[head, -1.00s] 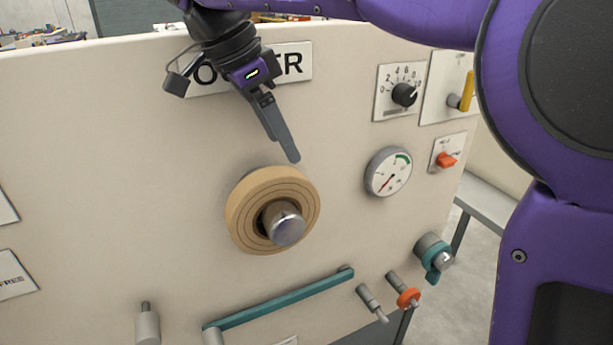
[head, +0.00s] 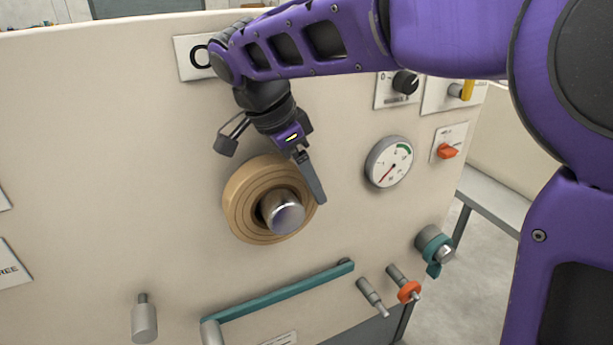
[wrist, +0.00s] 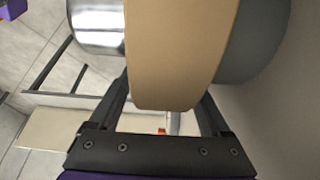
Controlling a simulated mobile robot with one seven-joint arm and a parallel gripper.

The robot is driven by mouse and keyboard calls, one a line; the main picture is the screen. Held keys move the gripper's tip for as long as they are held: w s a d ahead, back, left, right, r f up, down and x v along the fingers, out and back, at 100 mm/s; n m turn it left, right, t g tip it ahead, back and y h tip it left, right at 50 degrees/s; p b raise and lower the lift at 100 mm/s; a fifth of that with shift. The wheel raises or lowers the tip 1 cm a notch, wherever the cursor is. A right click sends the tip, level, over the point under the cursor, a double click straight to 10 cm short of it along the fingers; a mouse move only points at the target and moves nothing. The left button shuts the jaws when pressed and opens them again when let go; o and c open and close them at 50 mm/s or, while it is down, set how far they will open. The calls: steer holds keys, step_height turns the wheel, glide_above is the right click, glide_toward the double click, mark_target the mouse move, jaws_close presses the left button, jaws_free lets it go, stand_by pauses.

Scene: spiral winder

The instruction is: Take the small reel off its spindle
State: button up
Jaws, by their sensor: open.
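The small reel (head: 240,205) is a tan, ringed disc on a shiny metal spindle (head: 286,213) that sticks out of the cream panel. My gripper (head: 312,190) is at the reel's upper right side in the head view, one finger showing in front of the rim. In the wrist view the reel (wrist: 182,50) fills the middle, edge-on, and its lower rim lies between the two fingers of my gripper (wrist: 163,108). The fingers are apart. Whether either one touches the reel cannot be told. The spindle end (wrist: 96,25) shows at left in the wrist view.
A gauge (head: 389,162) is right of the reel. Below are a teal bar (head: 280,291), small pegs (head: 371,297) and a teal-collared knob (head: 434,250). A dark knob (head: 405,82) and an orange switch (head: 447,151) are at upper right.

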steer(key=shift+c, duration=0.3)
jaws_close()
stand_by(0.5)
stand_by(1.3)
